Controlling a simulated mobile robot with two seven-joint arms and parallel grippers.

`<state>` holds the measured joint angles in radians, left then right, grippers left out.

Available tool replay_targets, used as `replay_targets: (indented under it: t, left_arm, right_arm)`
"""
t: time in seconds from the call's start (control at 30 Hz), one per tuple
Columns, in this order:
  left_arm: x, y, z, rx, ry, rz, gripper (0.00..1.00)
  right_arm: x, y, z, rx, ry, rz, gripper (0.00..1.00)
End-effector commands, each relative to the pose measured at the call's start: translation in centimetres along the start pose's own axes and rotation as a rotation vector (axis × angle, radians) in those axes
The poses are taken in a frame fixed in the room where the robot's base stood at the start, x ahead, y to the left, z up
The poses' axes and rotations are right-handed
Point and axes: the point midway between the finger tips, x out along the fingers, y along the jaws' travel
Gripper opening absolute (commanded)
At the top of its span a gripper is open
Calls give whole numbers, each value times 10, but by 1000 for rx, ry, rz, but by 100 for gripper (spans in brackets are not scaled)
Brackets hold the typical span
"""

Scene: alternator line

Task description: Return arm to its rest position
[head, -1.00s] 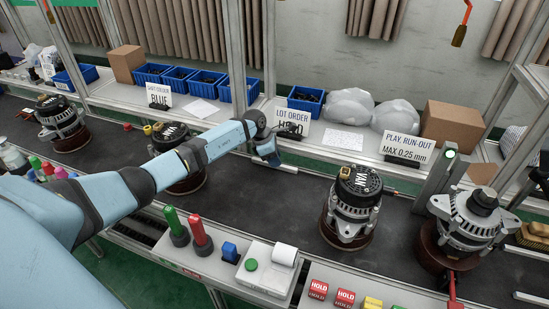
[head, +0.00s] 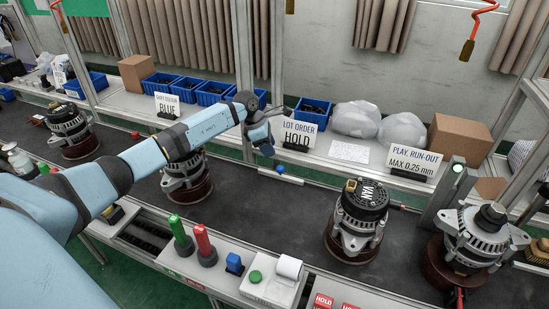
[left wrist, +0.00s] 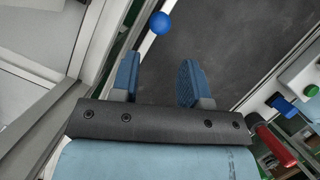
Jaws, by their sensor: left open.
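My left arm reaches in from the left across the belt in the head view. Its gripper (head: 262,132) hangs over the far side of the belt, just left of the LOT ORDER HOLD sign (head: 298,134). In the left wrist view the gripper's two blue fingers (left wrist: 158,80) stand apart with nothing between them. A small blue ball (left wrist: 161,23) shows beyond the fingertips, by the belt's pale rail, apart from them. In the head view a small blue spot (head: 280,169) lies below the gripper. My right gripper is out of view.
Alternators on round brown bases stand on the dark belt, one (head: 184,172) partly behind my forearm, others at centre right (head: 358,215) and far right (head: 482,238). Green (head: 179,232) and red (head: 203,240) upright handles stand at the near edge. Blue bins (head: 214,92) line the back shelf.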

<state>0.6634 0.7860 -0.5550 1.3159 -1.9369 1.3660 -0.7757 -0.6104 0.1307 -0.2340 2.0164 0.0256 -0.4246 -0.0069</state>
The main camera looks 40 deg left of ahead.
Motion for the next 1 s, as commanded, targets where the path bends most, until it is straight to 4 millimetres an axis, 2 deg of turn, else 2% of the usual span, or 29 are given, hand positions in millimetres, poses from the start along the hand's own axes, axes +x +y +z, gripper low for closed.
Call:
replay_targets:
  t: [0.2, 0.77, 0.87, 1.0]
  left_arm:
    - [-15, 0, 0, 1, 0, 0, 42]
    - [-17, 0, 1, 0, -1, 0, 42]
    - [-32, 0, 7, 0, -1, 1, 42]
    - [-69, 0, 22, 0, -1, 1, 42]
  right_arm:
    - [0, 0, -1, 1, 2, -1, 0]
    - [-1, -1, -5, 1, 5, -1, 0]
    - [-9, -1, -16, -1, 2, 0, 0]
    - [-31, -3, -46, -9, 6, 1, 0]
